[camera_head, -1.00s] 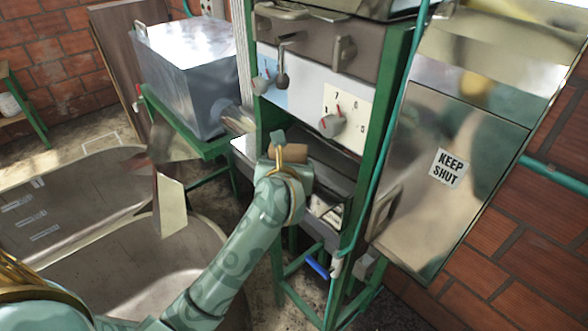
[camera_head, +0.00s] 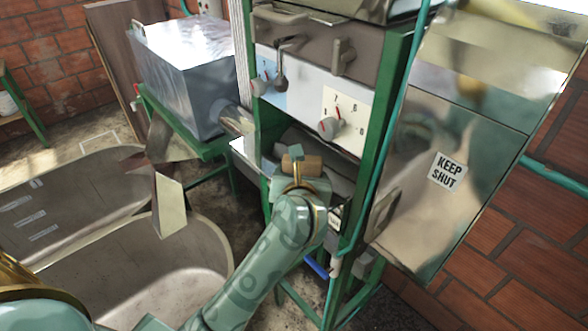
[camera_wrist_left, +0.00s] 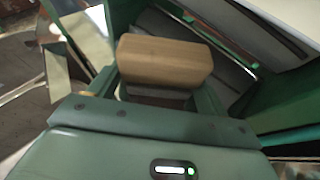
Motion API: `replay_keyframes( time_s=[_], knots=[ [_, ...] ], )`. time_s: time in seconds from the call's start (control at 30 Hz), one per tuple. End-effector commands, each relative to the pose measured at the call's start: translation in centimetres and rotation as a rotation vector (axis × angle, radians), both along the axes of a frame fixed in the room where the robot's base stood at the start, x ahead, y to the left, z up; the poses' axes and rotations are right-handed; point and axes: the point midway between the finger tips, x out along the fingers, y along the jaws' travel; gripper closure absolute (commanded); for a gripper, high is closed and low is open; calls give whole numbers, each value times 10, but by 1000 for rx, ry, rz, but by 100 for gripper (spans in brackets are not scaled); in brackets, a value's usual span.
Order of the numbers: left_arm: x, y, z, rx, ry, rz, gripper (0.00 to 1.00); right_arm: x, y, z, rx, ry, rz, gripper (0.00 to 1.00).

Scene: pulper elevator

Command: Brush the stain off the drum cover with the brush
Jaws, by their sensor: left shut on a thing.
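My left gripper (camera_head: 298,172) is shut on the brush, whose wooden block (camera_head: 306,165) shows above the fingers. In the left wrist view the pale brown block (camera_wrist_left: 165,60) sits across between the fingers (camera_wrist_left: 160,92), with a dark strip below it. The bristles cannot be made out. The brush is inside the green-framed machine, below its dial panel. A grey, apparently curved surface (camera_head: 341,172), likely the drum cover, lies behind it. It also shows in the left wrist view (camera_wrist_left: 228,72). Whether brush and cover touch cannot be told. I cannot make out the stain. My right gripper is out of view.
The white dial panel (camera_head: 305,103) with knobs hangs just above my gripper. A green post (camera_head: 385,115) and a steel panel marked KEEP SHUT (camera_head: 440,205) stand to the right. A metal box (camera_head: 192,75) and large tubs (camera_head: 185,265) are to the left.

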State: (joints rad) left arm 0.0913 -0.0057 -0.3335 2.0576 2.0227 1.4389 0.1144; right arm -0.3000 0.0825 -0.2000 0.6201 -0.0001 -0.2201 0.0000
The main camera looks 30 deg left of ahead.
Motion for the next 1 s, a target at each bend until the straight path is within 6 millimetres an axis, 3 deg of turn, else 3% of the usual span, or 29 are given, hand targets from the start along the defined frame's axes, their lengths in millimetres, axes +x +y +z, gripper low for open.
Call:
replay_keyframes(
  time_s=[1.0],
  knots=[
    [-23, -54, -3, -4, -1, 1, 44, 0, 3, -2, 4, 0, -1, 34]
  ],
)
